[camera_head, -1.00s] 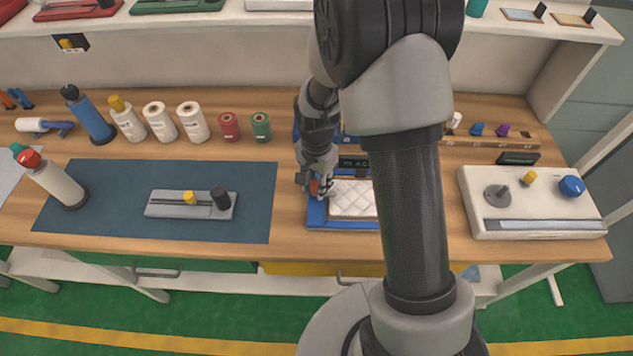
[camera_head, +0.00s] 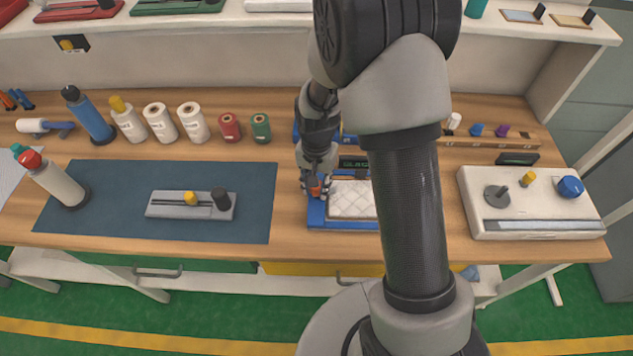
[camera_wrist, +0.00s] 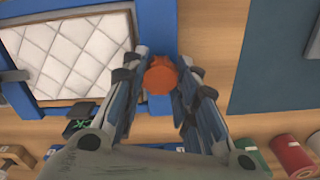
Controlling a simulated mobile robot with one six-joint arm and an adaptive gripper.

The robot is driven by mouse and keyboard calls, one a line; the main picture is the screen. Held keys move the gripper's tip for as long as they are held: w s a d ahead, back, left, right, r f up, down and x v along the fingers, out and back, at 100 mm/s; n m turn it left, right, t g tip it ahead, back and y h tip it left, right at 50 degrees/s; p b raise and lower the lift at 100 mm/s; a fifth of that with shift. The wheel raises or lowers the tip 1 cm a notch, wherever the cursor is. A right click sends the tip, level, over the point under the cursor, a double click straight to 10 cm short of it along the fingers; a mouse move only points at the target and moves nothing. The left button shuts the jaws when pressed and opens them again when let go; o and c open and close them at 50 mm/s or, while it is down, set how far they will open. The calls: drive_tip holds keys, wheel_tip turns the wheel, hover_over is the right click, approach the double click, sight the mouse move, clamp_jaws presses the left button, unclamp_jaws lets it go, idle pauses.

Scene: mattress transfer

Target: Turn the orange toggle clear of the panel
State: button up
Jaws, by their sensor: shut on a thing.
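The orange toggle (camera_wrist: 161,76) sits between my gripper's fingers in the wrist view, at the edge of the blue frame. It also shows in the head view (camera_head: 314,187), partly covered by the fingers. My gripper (camera_head: 315,190) is shut on the toggle, with one finger on each side; the fingers also show in the wrist view (camera_wrist: 163,80). The white quilted panel (camera_head: 351,200) lies in the blue frame (camera_head: 317,214) beside the toggle. It also shows in the wrist view (camera_wrist: 65,50). My arm hides the frame's right part in the head view.
A dark blue mat (camera_head: 110,215) with a grey slider fixture (camera_head: 170,207) lies to the left. Red (camera_head: 229,128) and green (camera_head: 261,127) spools stand behind. A white device (camera_head: 530,205) with a blue knob stands at the right. Bare wood separates mat and frame.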

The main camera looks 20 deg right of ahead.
drive_tip(key=n, duration=0.7)
drive_tip(key=shift+p, duration=0.35)
drive_tip(key=n, duration=0.4)
drive_tip(key=shift+d+n, duration=0.1)
drive_tip(key=shift+n, duration=1.7)
drive_tip(key=o, duration=1.1)
drive_tip(key=shift+c, duration=0.2)
wheel_tip(320, 180, up, 12)
